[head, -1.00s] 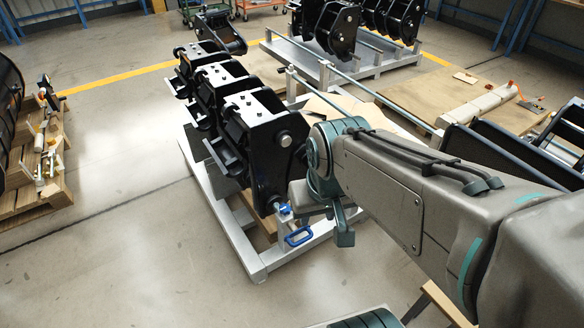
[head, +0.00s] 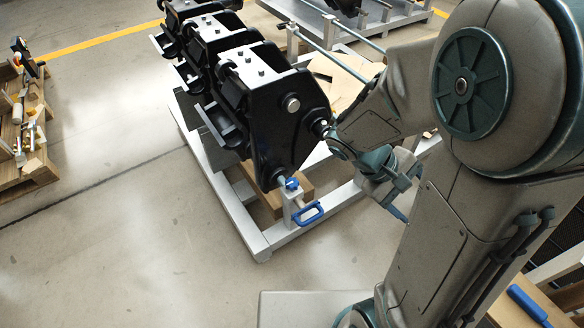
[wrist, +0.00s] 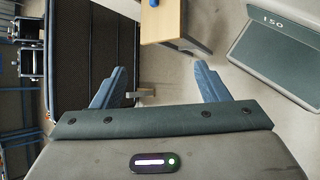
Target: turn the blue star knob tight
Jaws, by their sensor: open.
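The blue star knob (head: 292,184) is small and sits at the lower front corner of the black coupler (head: 265,110), above a blue loop handle (head: 307,214) on the grey metal frame (head: 249,236). My gripper (head: 398,214) is to the right of the knob in the head view, apart from it, partly hidden by my own arm. In the wrist view my gripper (wrist: 160,82) has its two fingers wide apart with nothing between them. The knob does not show in the wrist view.
More black couplers stand in a row behind on the frame. A pallet with tools (head: 32,130) is at the left. A wooden bench (head: 555,300) with a blue-handled tool (head: 527,305) is at lower right; a bench also shows in the wrist view (wrist: 178,22). The floor in front is clear.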

